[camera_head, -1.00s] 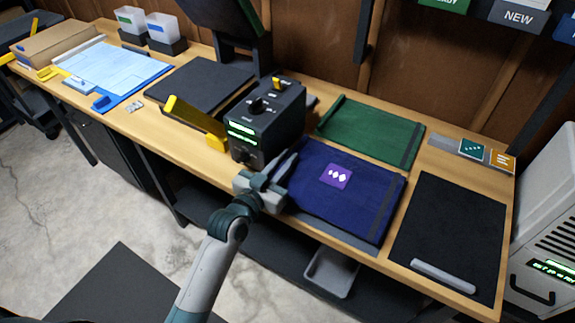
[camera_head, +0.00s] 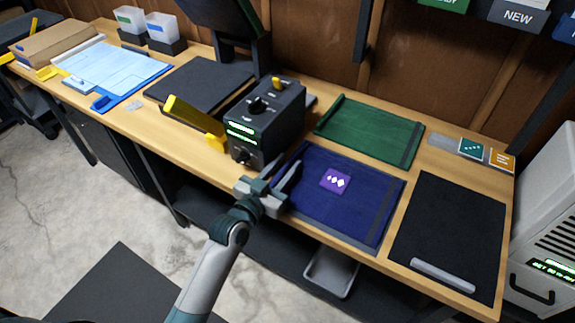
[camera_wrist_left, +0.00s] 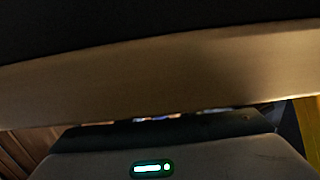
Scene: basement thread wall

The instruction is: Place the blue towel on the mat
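The blue towel (camera_head: 345,205) lies flat on the bench in the head view, with a purple tag (camera_head: 335,180) bearing white diamonds and a dark stripe near its right side. A thin grey border (camera_head: 345,240) shows along its front edge; whether this is a mat under it I cannot tell. A black mat (camera_head: 450,230) with a grey bar on its front lies to the right. My left gripper (camera_head: 279,177) is at the towel's left front corner, its fingers spread with no cloth visibly pinched. The towel is not recognisable in the left wrist view. My right gripper is out of view.
A black box with knobs (camera_head: 266,122) and a lit green display stands close behind my left gripper; its display shows in the wrist view (camera_wrist_left: 152,168). A green towel (camera_head: 370,130) lies behind the blue one. A grey cabinet (camera_head: 545,225) stands at the right.

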